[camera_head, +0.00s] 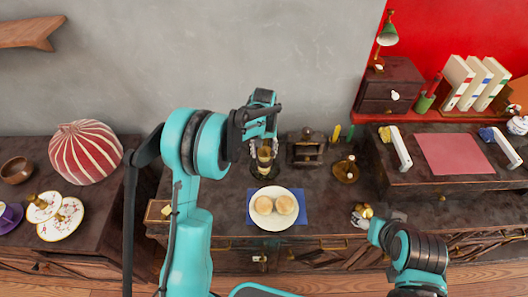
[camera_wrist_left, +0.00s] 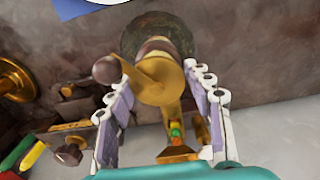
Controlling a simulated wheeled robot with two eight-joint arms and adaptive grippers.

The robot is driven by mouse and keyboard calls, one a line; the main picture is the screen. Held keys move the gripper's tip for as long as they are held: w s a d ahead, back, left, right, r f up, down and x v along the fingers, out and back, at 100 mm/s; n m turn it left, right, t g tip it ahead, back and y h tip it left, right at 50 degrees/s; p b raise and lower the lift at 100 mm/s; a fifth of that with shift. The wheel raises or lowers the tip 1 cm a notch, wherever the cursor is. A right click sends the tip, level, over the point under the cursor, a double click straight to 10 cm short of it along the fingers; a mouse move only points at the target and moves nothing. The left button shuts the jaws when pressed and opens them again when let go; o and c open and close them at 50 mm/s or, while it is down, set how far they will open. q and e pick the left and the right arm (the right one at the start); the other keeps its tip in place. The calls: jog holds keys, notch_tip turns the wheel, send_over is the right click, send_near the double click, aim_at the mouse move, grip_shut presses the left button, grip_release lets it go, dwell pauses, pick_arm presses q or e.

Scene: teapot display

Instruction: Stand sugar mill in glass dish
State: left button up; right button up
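The sugar mill (camera_head: 264,157) is a brass-coloured mill with a crank and a brown knob. In the left wrist view the mill (camera_wrist_left: 160,75) is between my fingers, with the dark round glass dish (camera_wrist_left: 130,38) just beyond its far end. My left gripper (camera_head: 263,148) comes down over the mill from above.
A white plate (camera_head: 277,221) with two round buns lies on a blue mat in front. A dark wooden grinder (camera_head: 306,150) and a brass pot (camera_head: 345,170) stand to the right. The wall is close behind.

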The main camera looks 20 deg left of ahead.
pick_arm(q)
jog(key=shift+o, duration=0.2)
jog(key=shift+r, duration=0.1)
notch_tip(320, 180, up, 12)
jog(key=p, duration=0.4)
jog(key=s+r+m+t, duration=0.2)
jog(key=s+r+t, duration=0.1)
jog(key=s+r, duration=0.8)
jog(key=s+f+m+t, duration=0.1)
jog(key=s+f+t, duration=0.3)
jog(key=s, duration=1.1)
jog(key=shift+s+d, duration=0.2)
jog(key=shift+s, duration=0.05)
